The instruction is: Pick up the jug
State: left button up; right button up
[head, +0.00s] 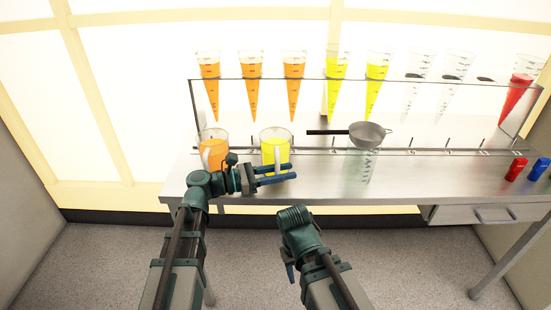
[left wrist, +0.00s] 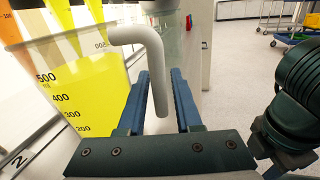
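A clear jug of yellow juice (head: 269,154) stands at the front of the shelf counter. It also shows in the left wrist view (left wrist: 75,98), with a scale on its side and a pale bent handle (left wrist: 153,70). My left gripper (head: 291,172) is in front of the jug, its blue fingers level and pointing right. In the left wrist view the fingers (left wrist: 160,90) are apart, with the handle's lower end showing between them. I cannot tell if they touch it. A jug of orange juice (head: 212,144) stands left of it. My right gripper (head: 290,272) hangs low, mostly hidden by its own arm.
A strainer (head: 367,133) rests on a clear container (head: 361,165) to the right. Sample cones of orange, yellow and red juice hang in a clear rack (head: 300,82) behind. Red (head: 515,169) and blue (head: 538,168) cups stand at the far right. Counter between is clear.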

pick_arm(q)
jog(key=shift+x, duration=0.8)
grip_shut()
dwell(0.8)
